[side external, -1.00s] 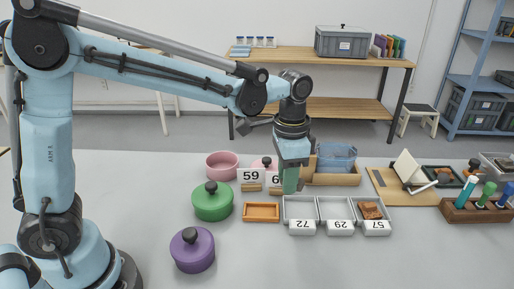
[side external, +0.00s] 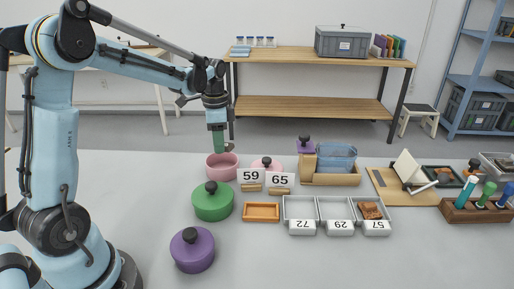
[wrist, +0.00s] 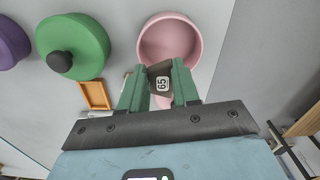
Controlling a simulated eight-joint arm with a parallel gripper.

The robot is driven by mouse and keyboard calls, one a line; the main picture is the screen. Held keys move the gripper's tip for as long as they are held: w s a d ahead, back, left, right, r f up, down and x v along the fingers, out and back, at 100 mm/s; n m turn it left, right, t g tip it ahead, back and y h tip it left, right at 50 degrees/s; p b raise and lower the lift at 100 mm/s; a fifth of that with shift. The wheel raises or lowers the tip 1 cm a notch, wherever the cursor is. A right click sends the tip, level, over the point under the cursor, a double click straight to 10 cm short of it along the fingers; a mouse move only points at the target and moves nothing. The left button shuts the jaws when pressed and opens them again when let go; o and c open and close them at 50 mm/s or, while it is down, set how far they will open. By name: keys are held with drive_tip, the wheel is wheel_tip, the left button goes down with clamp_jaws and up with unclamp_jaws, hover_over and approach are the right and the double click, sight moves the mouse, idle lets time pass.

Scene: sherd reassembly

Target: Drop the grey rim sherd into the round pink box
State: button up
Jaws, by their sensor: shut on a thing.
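My gripper (side external: 218,150) is over the open round pink box (side external: 223,173), near its rim in the side view. In the wrist view, my gripper's green fingers (wrist: 159,78) are shut on the grey rim sherd (wrist: 154,71). The sherd is a small dark grey piece with a white number label. In the wrist view the round pink box (wrist: 168,36) lies just beyond the fingertips, and its visible inside looks empty. The sherd is hard to make out in the side view. A pink lid (side external: 267,167) with a black knob lies right of the box.
Number cards 59 (side external: 250,176) and 65 (side external: 280,180) stand right of the box. A green lidded box (side external: 212,205) is in front, with a purple one (side external: 192,254) nearer. An orange tray (side external: 261,212) and grey trays (side external: 300,208) lie to the right.

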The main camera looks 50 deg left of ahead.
drive_tip(key=shift+f, duration=2.1)
drive_tip(key=o, duration=1.1)
wheel_tip(320, 180, up, 12)
drive_tip(key=shift+r, duration=0.1)
drive_tip(key=shift+d, duration=0.1)
drive_tip(key=s+d+f+n+t, duration=0.1)
drive_tip(key=s+d+n+t, duration=0.1)
drive_tip(key=d, duration=0.3)
drive_tip(key=s+d+f+n+t, duration=0.1)
drive_tip(key=s+d+n+t, duration=0.1)
drive_tip(key=s+d, duration=0.3)
drive_tip(key=s+d+f+n+t, duration=0.1)
drive_tip(key=s+d+n+t, duration=0.1)
drive_tip(key=s+d+t, duration=0.1)
drive_tip(key=shift+s+d+n, duration=0.2)
drive_tip(key=shift+d, duration=0.25)
drive_tip(key=shift+s+d+n, duration=0.15)
drive_tip(key=shift+d+n, duration=0.05)
drive_tip(key=shift+d, duration=0.25)
